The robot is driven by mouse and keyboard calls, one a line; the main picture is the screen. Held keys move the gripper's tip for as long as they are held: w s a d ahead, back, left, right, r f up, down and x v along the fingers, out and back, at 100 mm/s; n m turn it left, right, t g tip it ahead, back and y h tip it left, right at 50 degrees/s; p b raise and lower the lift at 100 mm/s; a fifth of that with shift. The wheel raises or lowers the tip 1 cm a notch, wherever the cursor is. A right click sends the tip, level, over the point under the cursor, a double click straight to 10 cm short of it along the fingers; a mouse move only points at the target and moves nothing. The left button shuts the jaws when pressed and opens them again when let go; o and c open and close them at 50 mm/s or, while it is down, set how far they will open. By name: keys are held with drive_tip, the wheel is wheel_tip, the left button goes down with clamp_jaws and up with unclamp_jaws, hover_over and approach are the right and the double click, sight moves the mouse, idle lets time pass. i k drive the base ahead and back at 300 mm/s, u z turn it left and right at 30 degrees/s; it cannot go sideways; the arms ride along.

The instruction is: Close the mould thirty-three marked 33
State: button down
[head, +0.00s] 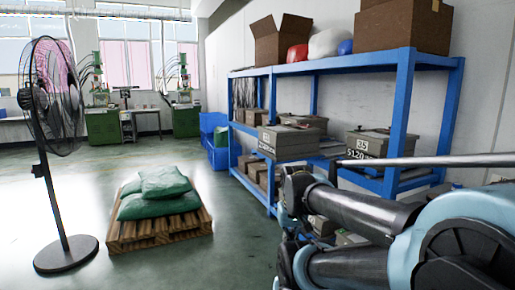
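Several grey-green moulds stand on the blue rack. One mould (290,142) on the middle shelf juts out towards the aisle; the pale marking on its front is too small to read. A second mould (372,143) to its right carries a tag that looks like 35, with a larger marking below. I cannot pick out the number 33 on any mould, nor tell whether one stands open. My arm reaches in from the right, in front of the rack's lower part. I cannot make out my gripper or its fingers.
The blue rack (403,95) holds cardboard boxes (279,40) on top. A pallet (160,232) with green sacks (160,190) stands on the floor at left centre, beside a black fan (55,165). Blue bins (219,150) stand past the rack. The floor between pallet and rack is clear.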

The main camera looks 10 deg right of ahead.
sight(279, 144)
drive_tip(key=i, duration=1)
